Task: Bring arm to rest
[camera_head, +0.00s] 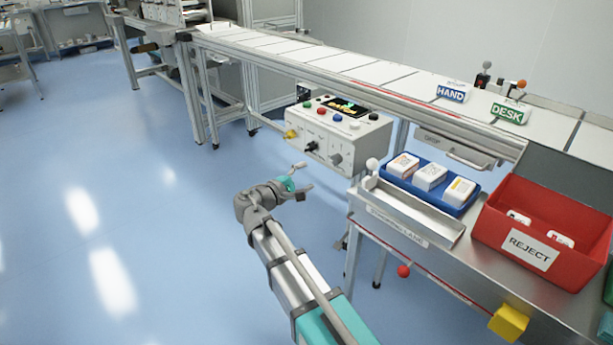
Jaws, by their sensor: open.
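My arm reaches up from the bottom of the head view, over the blue floor. My gripper (303,179) is at its far end, with its fingers spread and nothing between them. It appears left of the metal bench and in front of the control box (338,134). It looks clear of both, though the exact distance is hard to tell.
A metal bench at right carries a sloped tray (413,224), a blue tray (470,197) with white packs, and a red REJECT bin (567,213). A conveyor (290,48) runs behind. Left floor is free.

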